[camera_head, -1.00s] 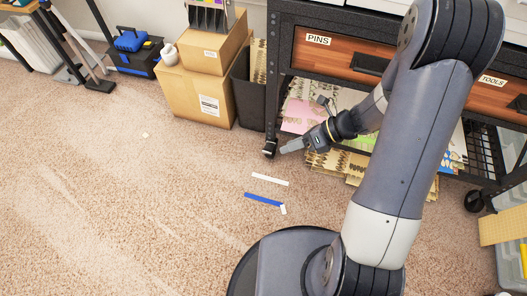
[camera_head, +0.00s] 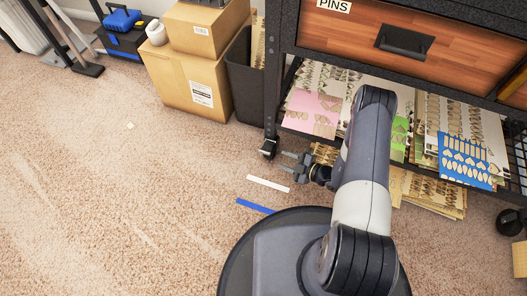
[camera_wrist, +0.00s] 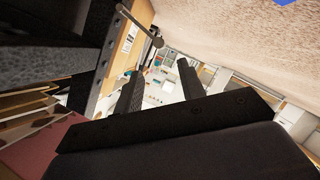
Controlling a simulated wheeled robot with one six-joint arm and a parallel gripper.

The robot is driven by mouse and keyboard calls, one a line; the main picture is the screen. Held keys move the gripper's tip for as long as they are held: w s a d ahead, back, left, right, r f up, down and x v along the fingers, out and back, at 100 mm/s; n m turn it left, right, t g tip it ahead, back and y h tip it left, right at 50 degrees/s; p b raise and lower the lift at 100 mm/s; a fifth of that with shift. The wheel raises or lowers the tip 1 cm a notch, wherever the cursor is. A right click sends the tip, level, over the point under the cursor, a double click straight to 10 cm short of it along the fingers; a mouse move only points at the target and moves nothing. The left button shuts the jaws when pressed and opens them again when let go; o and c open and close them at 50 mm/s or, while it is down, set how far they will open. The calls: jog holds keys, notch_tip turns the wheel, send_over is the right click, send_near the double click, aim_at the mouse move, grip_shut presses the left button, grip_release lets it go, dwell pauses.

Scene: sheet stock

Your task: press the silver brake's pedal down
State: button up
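In the head view the caster (camera_head: 268,147) under the left front leg of the black cabinet has a small pale piece on it, likely the silver brake's pedal; its up or down position is too small to tell. My gripper (camera_head: 284,162) is low over the carpet, just right of the caster, its fingers pointing left. The fingers are apart with nothing between them. In the wrist view my gripper (camera_wrist: 158,84) also shows an open gap. A thin grey rod with a rounded end (camera_wrist: 157,42) shows beyond the fingers; I cannot tell whether it is the pedal.
The cabinet's lower shelf (camera_head: 300,127) holds patterned sheets above and behind my gripper. Cardboard boxes (camera_head: 187,82) and a black bin (camera_head: 242,80) stand left of the cabinet. A white strip (camera_head: 268,184) and a blue strip (camera_head: 254,206) lie on the carpet. The carpet at left is open.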

aim_at(265, 152)
jog(key=b+x, duration=0.1)
jog(key=x, duration=0.2)
jog(key=b+x, duration=0.1)
jog(key=x, duration=0.3)
jog(key=b+x, duration=0.1)
jog(key=x, duration=0.3)
jog(key=shift+d+f, duration=0.15)
jog(key=shift+f, duration=0.15)
jog(key=shift+s, duration=0.1)
grip_shut()
